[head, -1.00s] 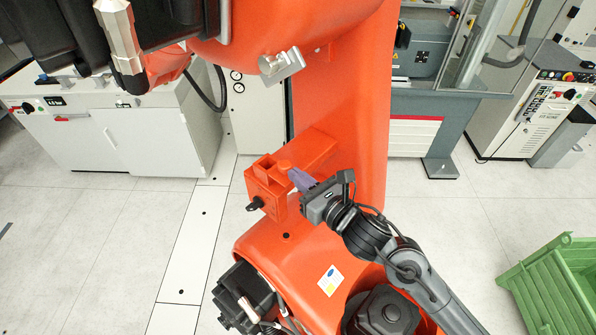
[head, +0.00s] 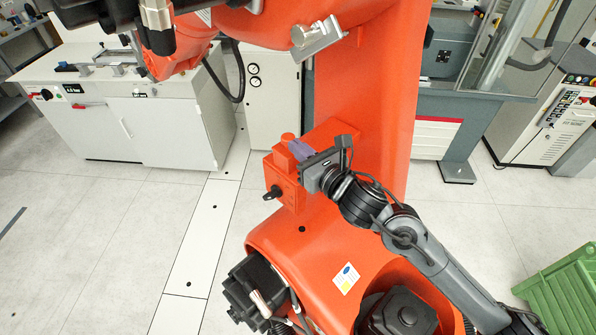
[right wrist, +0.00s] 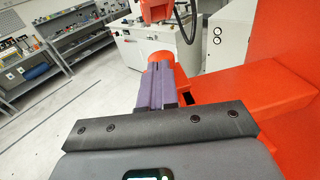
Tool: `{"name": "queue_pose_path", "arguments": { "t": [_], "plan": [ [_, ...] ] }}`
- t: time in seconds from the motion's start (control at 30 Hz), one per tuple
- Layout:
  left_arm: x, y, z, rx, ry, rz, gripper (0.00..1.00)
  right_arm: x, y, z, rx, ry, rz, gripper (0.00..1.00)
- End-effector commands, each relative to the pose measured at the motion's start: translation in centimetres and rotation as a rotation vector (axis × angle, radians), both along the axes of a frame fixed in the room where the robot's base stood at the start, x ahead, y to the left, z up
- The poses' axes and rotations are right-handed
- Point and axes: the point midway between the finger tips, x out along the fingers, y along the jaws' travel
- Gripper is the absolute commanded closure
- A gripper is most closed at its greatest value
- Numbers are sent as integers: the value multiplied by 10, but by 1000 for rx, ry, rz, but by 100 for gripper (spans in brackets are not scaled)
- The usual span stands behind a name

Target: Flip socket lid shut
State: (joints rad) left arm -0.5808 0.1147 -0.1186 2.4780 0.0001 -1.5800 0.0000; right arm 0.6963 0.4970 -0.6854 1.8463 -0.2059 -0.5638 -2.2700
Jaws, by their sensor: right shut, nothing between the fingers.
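An orange socket box (head: 285,178) sticks out from the side of the large orange machine. A small orange rounded piece, apparently its lid (head: 288,138), stands up at the box's top; its exact tilt is unclear. My right gripper (head: 295,147) has purple fingers shut with nothing between them. The fingertips are right beside the lid, over the box's top. In the right wrist view the shut fingers (right wrist: 155,84) point at the rounded orange lid (right wrist: 160,58), which shows just past the tips. I cannot tell whether they touch. My left gripper is not in view.
A black key-like knob (head: 272,193) sticks out of the box's front left. The orange machine body (head: 365,120) rises behind my right gripper. A white cabinet (head: 165,130) stands at the left and a green crate (head: 560,292) at the lower right. The floor on the left is clear.

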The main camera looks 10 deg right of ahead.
Motion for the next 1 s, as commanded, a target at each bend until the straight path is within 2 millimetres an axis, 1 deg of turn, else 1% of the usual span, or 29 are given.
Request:
{"name": "queue_pose_path", "arguments": {
  "t": [0.37,0.57,0.77,1.0],
  "plan": [
    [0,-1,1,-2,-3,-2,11,2,-1,-2,-2,6,-4,100],
    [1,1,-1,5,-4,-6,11,-5,-2,-2,-4,6,0,100],
    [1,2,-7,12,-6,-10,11,-24,-4,-1,-5,4,17,100],
    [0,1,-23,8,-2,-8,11,-66,-30,1,-6,2,16,100]
  ]
}}
